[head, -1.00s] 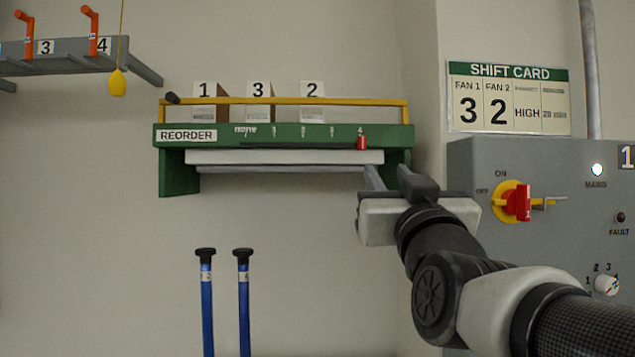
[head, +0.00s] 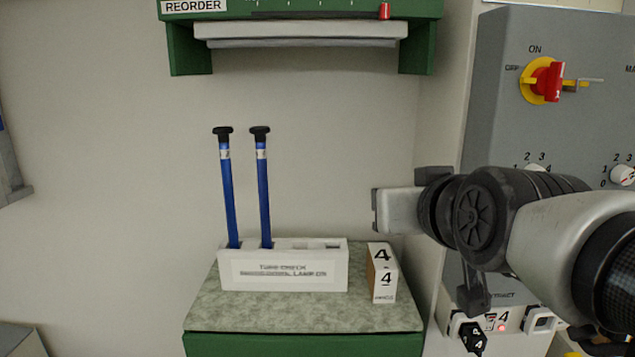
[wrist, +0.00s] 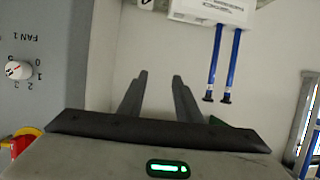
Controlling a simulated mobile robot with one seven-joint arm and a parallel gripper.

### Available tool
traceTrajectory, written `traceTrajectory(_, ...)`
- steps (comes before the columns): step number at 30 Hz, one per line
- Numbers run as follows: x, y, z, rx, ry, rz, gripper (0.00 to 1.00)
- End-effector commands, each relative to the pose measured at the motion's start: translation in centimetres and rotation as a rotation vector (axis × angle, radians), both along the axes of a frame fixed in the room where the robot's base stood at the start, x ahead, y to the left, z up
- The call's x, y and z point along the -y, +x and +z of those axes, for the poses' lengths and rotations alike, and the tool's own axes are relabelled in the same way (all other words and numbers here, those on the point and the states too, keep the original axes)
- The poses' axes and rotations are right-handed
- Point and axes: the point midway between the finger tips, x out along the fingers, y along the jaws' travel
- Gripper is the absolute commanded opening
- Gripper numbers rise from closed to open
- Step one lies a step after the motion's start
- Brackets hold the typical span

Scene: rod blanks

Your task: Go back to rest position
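My gripper (wrist: 160,75) is open and empty. In the wrist view its two dark fingers stand apart with only bare wall between them. In the head view the gripper's pale body (head: 398,209) is in front of the wall, up and to the right of the white rod holder (head: 285,272). Its fingers cannot be made out there. Two blue rods with black caps, a left one (head: 229,195) and a right one (head: 264,195), stand in the holder, the left one slightly tilted. My gripper is apart from them.
A small box marked 4 (head: 382,275) stands beside the holder on the green cabinet's stone-like top (head: 300,311). A grey control panel (head: 500,120) with a red-and-yellow switch (head: 545,80) is close at the right. A green shelf (head: 185,50) hangs above.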

Motion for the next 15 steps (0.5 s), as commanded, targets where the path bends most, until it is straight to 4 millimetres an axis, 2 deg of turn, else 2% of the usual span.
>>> traceTrajectory(1, 0.3, -1.6, -2.9, -0.106, -0.005, -0.005, 0.31)
traceTrajectory(3, 0.6, -4.1, -6.7, -0.253, -0.012, -0.015, 0.31)
traceTrajectory(6, 1.2, -7.8, -11.0, -0.438, -0.019, -0.035, 0.31)
traceTrajectory(11, 2.3, -14.2, -16.2, -0.704, -0.032, -0.082, 0.31)
traceTrajectory(12, 2.4, -14.8, -14.7, -0.73, -0.032, -0.088, 0.31)
traceTrajectory(13, 2.3, -14.6, -13.1, -0.723, -0.032, -0.086, 0.31)
traceTrajectory(15, 2.3, -14.5, -11.1, -0.721, -0.032, -0.084, 0.31)
